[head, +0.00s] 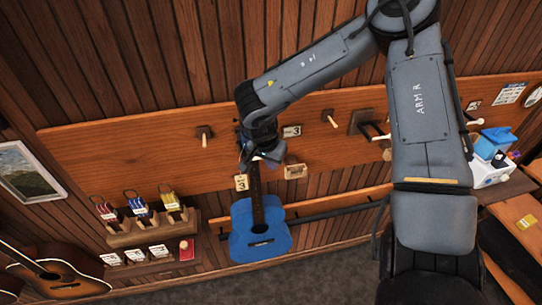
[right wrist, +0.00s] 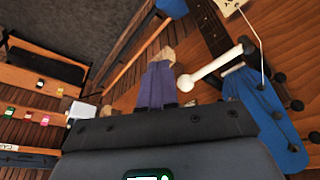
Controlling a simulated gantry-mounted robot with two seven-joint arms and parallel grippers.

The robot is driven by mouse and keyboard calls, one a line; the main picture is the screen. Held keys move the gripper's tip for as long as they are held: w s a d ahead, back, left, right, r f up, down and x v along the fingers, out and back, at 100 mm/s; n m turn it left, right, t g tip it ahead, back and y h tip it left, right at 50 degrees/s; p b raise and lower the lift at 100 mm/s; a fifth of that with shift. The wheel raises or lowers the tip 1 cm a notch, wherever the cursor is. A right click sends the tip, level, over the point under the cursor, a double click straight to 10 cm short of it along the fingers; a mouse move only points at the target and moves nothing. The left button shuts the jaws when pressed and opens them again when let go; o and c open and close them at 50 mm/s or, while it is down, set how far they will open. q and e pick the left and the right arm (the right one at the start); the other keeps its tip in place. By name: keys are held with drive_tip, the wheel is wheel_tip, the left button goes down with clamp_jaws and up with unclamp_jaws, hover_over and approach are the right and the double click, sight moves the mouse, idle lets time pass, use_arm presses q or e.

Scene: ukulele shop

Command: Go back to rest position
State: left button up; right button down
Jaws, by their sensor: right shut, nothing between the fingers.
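A blue ukulele (head: 262,238) hangs upright on the wooden wall board, its neck rising to just under my right gripper. My right gripper (head: 262,157) is at its headstock, with the arm reaching in from the right. In the right wrist view the fingers (right wrist: 160,75) are shut together and hold nothing. There, the blue headstock (right wrist: 264,108) with dark tuning pegs and a pale wall peg (right wrist: 212,68) are close beside the fingers. The head view hides the headstock behind the gripper. My left gripper is in neither view.
The wall board (head: 120,145) carries other pegs, such as one at left (head: 204,137). A small shelf (head: 150,228) with coloured packets is at left. A sunburst guitar (head: 60,275) is at lower left. A white box (head: 490,172) is at right. Floor is clear below the ukulele.

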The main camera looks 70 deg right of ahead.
drive_tip(key=s+b+v, duration=0.2)
drive_tip(key=v, duration=0.7)
drive_tip(key=s+a+f+g+y+p, duration=0.1)
drive_tip(key=s+a+f+y, duration=0.3)
drive_tip(key=a+f, duration=0.6)
drive_tip(key=s+a+f+y+p, duration=0.1)
drive_tip(key=s+a+f+y, duration=0.1)
drive_tip(key=a+f+y, duration=0.7)
drive_tip(key=a+f+m+t, duration=0.2)
drive_tip(key=a+f+m, duration=0.3)
drive_tip(key=a, duration=0.5)
drive_tip(key=w+a+r+m+t+h+p, duration=0.15)
drive_tip(key=w+a+m+t, duration=0.75)
drive_tip(key=m, duration=0.9)
drive_tip(key=s+d+f+m+g+h, duration=0.1)
drive_tip(key=s+d+m+g+h, duration=0.2)
drive_tip(key=m, duration=1)
drive_tip(key=s+d+f+m+g+h, duration=0.2)
drive_tip(key=s+d+m+h, duration=0.2)
drive_tip(key=m, duration=1)
drive_tip(key=shift+s+d+f+g+h, duration=0.25)
drive_tip(key=shift+s+d+g+h, duration=0.2)
drive_tip(key=shift+d, duration=0.3)
